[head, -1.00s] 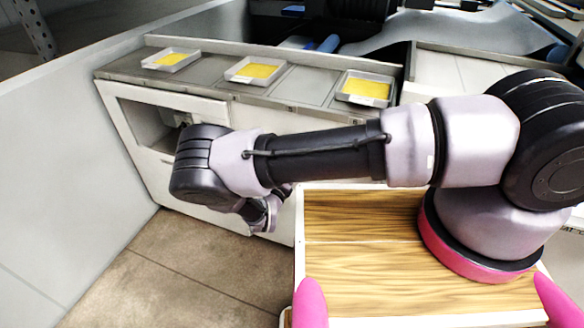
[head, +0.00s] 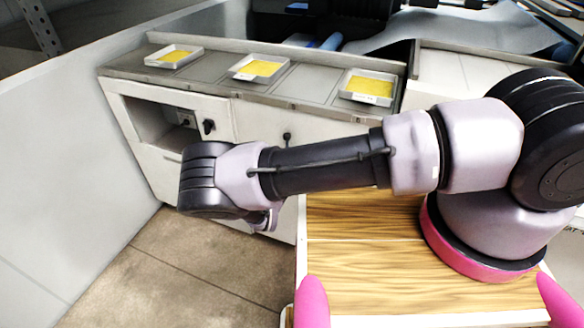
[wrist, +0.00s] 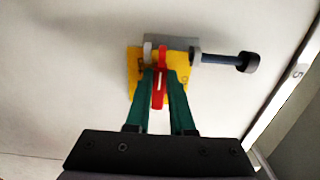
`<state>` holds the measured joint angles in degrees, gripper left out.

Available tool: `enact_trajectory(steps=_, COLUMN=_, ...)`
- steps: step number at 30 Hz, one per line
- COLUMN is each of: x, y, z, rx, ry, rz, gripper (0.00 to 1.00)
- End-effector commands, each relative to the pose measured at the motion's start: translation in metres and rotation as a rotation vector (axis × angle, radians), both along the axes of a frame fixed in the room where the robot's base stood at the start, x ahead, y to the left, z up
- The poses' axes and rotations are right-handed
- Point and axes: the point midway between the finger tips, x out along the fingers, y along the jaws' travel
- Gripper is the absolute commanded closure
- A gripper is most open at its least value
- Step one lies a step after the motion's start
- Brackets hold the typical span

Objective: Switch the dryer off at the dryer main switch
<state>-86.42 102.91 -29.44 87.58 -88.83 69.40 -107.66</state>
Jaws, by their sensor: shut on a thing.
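In the wrist view, a red lever (wrist: 160,62) stands on a yellow plate (wrist: 133,68) fixed to a pale panel; I take it to be the dryer main switch. My gripper (wrist: 161,84) has its two green fingers on either side of the red lever, shut on it. The lever points along the fingers toward my palm. A grey block (wrist: 206,59) with a dark rod ending in a black knob (wrist: 247,62) sits beside the plate. In the head view my arm hides the switch and most of the gripper.
In the head view, a white cabinet (head: 152,165) has an open recess with a socket (head: 185,119) and black knobs (head: 208,126) on its front. Trays with yellow contents (head: 258,68) lie on top. A wall stands left; tiled floor (head: 170,270) is clear.

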Motion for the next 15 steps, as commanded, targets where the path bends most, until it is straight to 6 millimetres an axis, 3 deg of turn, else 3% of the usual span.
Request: enact_trajectory(steps=15, x=-0.0006, y=0.0010, z=-0.0014, rx=-0.029, ry=0.013, rz=0.002, gripper=1.00)
